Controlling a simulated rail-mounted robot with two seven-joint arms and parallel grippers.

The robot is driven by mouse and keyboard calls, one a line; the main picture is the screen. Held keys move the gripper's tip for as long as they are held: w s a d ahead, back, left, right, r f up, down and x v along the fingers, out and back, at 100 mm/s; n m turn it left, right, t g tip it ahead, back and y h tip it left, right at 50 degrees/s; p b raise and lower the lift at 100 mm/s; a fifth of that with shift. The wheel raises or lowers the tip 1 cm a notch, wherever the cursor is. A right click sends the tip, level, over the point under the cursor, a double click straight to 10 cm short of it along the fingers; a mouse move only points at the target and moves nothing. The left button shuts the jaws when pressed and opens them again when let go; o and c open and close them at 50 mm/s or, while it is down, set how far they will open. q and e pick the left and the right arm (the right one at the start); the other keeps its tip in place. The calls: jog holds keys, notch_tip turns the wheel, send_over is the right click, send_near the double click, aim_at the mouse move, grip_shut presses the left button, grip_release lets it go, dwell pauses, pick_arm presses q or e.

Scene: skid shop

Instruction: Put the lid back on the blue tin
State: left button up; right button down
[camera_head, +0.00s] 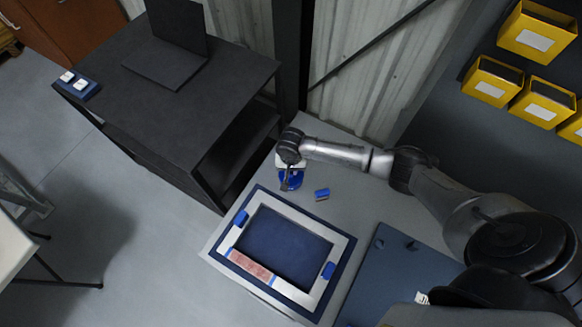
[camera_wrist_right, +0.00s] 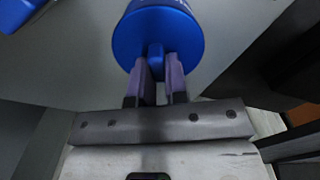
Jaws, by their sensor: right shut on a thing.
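The blue tin (camera_head: 297,181) stands on the grey bench near its back left edge, partly covered by my right gripper. My right gripper (camera_head: 287,184) is above it, at the end of the arm from the right. In the right wrist view, my right gripper (camera_wrist_right: 160,80) is shut on the small blue knob of the round blue lid (camera_wrist_right: 130,42). The lid lines up with the tin in that view; I cannot tell whether it is seated or held slightly above. My left gripper is not in view.
A small blue block (camera_head: 322,194) lies right of the tin. A blue-bordered frame (camera_head: 335,250) with a dark recess lies in front, with a reddish strip (camera_head: 250,266) on it. A dark desk (camera_head: 215,75) stands left, and yellow bins (camera_head: 537,32) hang at the back right.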

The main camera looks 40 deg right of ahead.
jog(key=c, duration=1.2)
grip_release()
jog(key=shift+c, duration=0.2)
jog(key=o, duration=0.7)
jog(key=shift+c, duration=0.2)
jog(key=shift+r, duration=0.1)
jog(key=shift+r+p, duration=0.9)
jog(key=shift+p, duration=0.4)
notch_tip(320, 180, up, 3)
jog(key=p, duration=0.4)
jog(key=shift+r+p, duration=1)
jog(key=shift+p, duration=0.2)
